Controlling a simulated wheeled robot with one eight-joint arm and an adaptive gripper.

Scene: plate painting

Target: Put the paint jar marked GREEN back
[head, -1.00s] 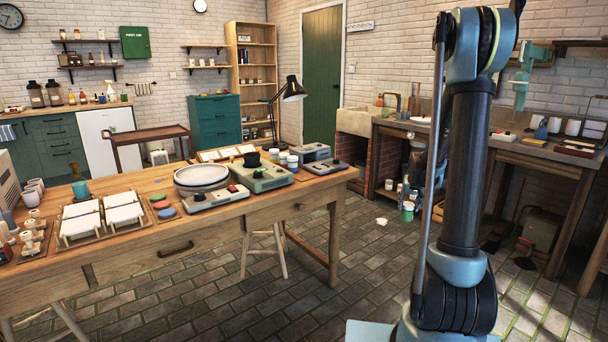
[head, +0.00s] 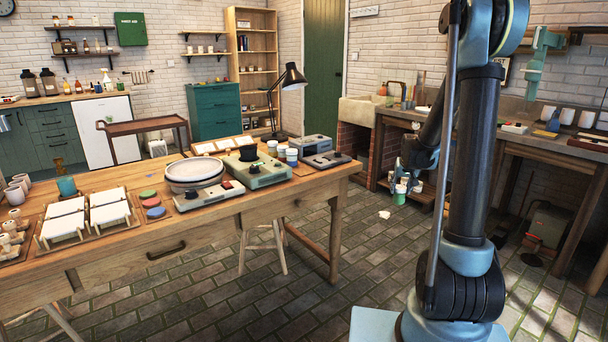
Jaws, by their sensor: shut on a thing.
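My gripper (head: 400,181) hangs beyond my arm, right of the work table and in front of the low shelf under the sink bench. It is shut on a small jar with a green body and a whitish top (head: 399,195); any lettering on it is too small to read. The jar is upright and held above the tiled floor. Several small pale jars (head: 291,157) stand at the right back of the wooden table (head: 225,216), beside the grey-green device.
A black desk lamp (head: 291,78) rises behind the table jars. A banding wheel (head: 195,170), white trays (head: 109,212) and a second grey device (head: 325,160) crowd the tabletop. Tiled floor (head: 290,275) lies open between the table and my base. The sink bench (head: 505,133) stands at right.

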